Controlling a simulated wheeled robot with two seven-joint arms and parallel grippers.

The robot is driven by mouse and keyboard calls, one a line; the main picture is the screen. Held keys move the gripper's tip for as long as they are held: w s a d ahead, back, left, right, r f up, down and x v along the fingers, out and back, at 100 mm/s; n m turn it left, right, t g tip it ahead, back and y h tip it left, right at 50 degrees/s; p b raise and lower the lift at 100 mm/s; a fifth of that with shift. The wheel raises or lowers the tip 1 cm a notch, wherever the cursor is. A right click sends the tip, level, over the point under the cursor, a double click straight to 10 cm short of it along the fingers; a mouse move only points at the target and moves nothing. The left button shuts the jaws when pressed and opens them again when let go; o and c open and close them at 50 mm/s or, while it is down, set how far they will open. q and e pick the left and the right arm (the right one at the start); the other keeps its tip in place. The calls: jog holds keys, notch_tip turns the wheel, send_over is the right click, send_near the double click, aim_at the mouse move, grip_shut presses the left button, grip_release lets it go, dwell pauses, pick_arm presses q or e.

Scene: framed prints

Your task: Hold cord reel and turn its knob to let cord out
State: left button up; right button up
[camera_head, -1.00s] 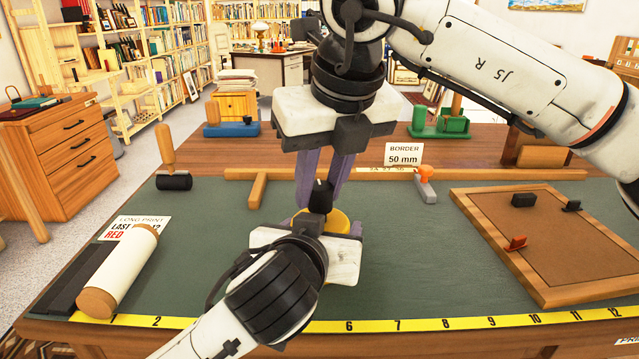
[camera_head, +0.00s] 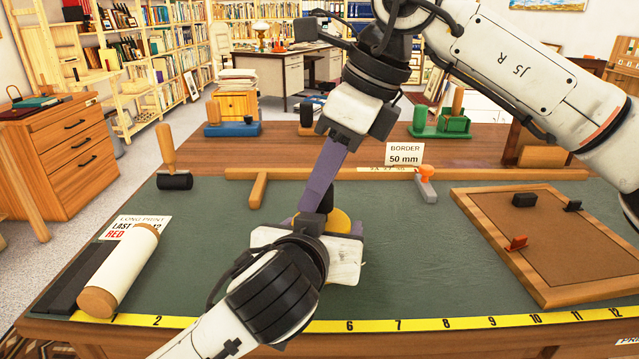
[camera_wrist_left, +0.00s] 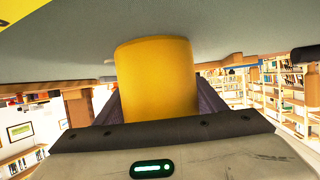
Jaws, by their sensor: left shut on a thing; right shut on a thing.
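The yellow cord reel (camera_head: 339,221) stands on the green mat in the middle of the table, mostly hidden behind my left wrist in the head view. In the left wrist view the yellow reel (camera_wrist_left: 157,80) sits between the fingers of my left gripper (camera_wrist_left: 155,100), which is shut on it. The black knob (camera_head: 325,199) is on top of the reel. My right gripper (camera_head: 323,192) points down from above, shut on the knob, with its purple fingers seen edge-on. A short bit of light cord (camera_head: 362,263) may show at the right of my left wrist.
A wooden tray (camera_head: 490,240) with small clips lies at the right. A paper roll (camera_head: 122,270) lies at the left, near a black-headed roller (camera_head: 174,181). A wooden T-square (camera_head: 290,174) and a "BORDER 50 mm" card (camera_head: 404,154) are behind. A yellow ruler (camera_head: 400,325) runs along the front edge.

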jog(key=n+g, duration=0.2)
jog(key=n, duration=0.3)
jog(key=shift+n, duration=0.4)
dwell(0.3)
jog(key=o, duration=1)
jog(key=shift+s, duration=0.1)
jog(key=shift+o, duration=0.2)
jog(key=v, duration=0.8)
jog(key=shift+d, duration=0.1)
